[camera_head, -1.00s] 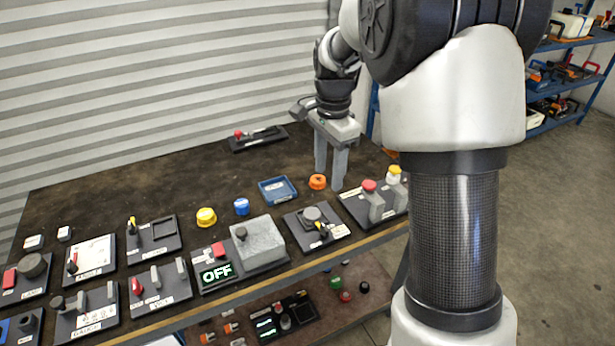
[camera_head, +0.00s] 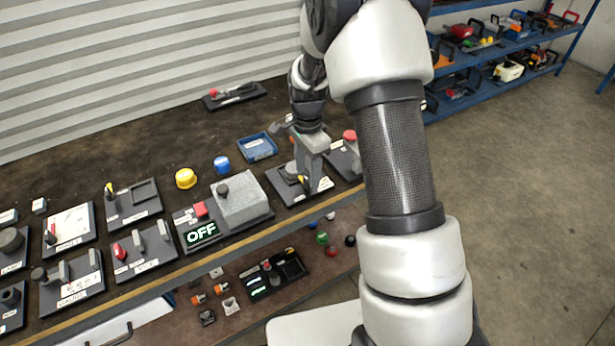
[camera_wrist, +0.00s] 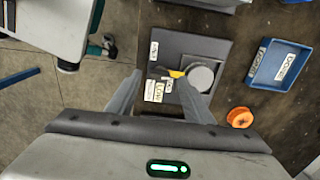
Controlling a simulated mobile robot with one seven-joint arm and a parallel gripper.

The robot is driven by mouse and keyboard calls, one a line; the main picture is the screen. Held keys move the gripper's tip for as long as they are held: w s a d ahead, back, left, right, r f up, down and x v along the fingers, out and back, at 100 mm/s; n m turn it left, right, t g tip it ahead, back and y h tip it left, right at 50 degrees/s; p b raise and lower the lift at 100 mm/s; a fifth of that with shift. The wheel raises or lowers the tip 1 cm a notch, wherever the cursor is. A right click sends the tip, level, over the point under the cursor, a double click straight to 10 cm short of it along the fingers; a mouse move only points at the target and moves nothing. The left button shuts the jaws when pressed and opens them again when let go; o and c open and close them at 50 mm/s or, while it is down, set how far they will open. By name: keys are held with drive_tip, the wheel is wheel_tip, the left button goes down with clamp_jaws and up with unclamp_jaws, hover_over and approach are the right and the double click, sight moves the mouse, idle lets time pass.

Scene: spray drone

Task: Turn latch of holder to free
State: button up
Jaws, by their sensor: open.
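The holder is a dark plate (camera_head: 283,195) with a round grey piece and small white labels, near the table's front edge. In the wrist view its plate (camera_wrist: 200,48) carries the round grey piece (camera_wrist: 200,78) and a small yellow latch (camera_wrist: 177,73) beside it. The latch points left, toward the labels, whose words I cannot read surely. My gripper (camera_head: 308,180) is open, pointing down over the holder, and partly hides it. In the wrist view the latch lies near the right finger of my gripper (camera_wrist: 160,80). I cannot tell whether a finger touches it.
A blue tray (camera_head: 258,147) lies behind the holder, and an orange ring (camera_wrist: 240,117) is near it. A grey box (camera_head: 240,197) with an OFF display stands left. A red-topped device (camera_head: 350,136) is close on the right. A lower shelf holds small parts.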

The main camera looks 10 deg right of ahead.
drive_tip(key=shift+f, duration=0.95)
drive_tip(key=shift+c, duration=0.2)
drive_tip(key=c, duration=1)
